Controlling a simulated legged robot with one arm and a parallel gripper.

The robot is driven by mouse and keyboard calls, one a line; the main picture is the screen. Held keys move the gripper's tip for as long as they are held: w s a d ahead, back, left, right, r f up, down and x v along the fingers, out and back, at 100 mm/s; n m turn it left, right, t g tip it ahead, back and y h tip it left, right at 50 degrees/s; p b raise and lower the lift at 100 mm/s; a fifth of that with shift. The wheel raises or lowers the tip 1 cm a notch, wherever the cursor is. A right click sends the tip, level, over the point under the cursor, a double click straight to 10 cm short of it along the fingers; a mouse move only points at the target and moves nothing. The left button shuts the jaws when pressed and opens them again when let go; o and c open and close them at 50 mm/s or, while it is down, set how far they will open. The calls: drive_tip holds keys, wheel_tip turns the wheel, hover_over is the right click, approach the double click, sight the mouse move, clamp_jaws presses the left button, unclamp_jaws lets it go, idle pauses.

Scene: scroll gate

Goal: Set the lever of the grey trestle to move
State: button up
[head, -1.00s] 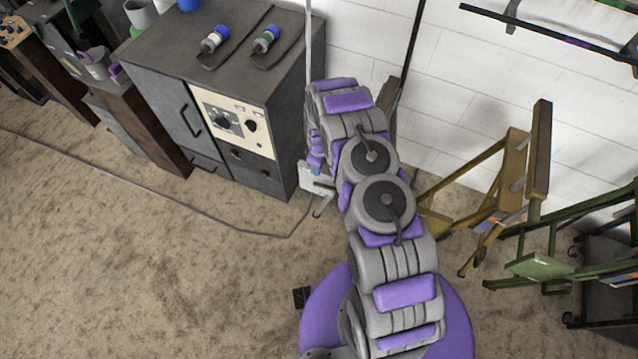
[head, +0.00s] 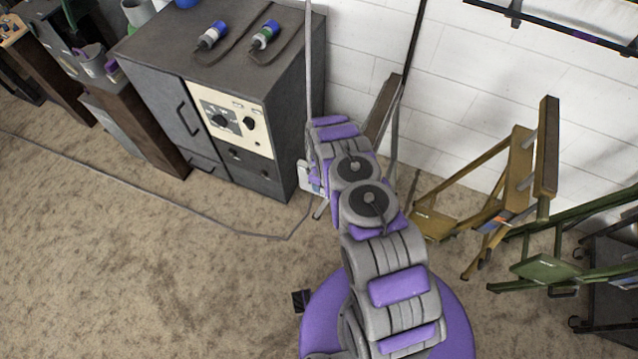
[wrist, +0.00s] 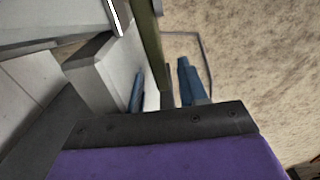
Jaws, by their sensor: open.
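The grey trestle is mostly hidden behind my arm in the head view. What seems to be its dark brown top beam (head: 383,110) leans by the white wall, and a pale plate (head: 306,178) shows low at the left of my arm. My gripper is hidden there. In the wrist view my gripper (wrist: 163,90) is open, its two blue fingers apart. An olive bar (wrist: 150,45) runs down toward the gap between them. A pale grey block (wrist: 98,72) is close on the left. I cannot pick out the lever or its setting.
A dark cabinet (head: 292,120) with a dial panel stands left of my arm. An ochre trestle (head: 520,165) and a green trestle (head: 545,268) stand to the right. A cable (head: 210,222) lies on the floor. The carpet at front left is clear.

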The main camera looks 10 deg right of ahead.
clamp_jaws()
idle(0.4)
idle(0.4)
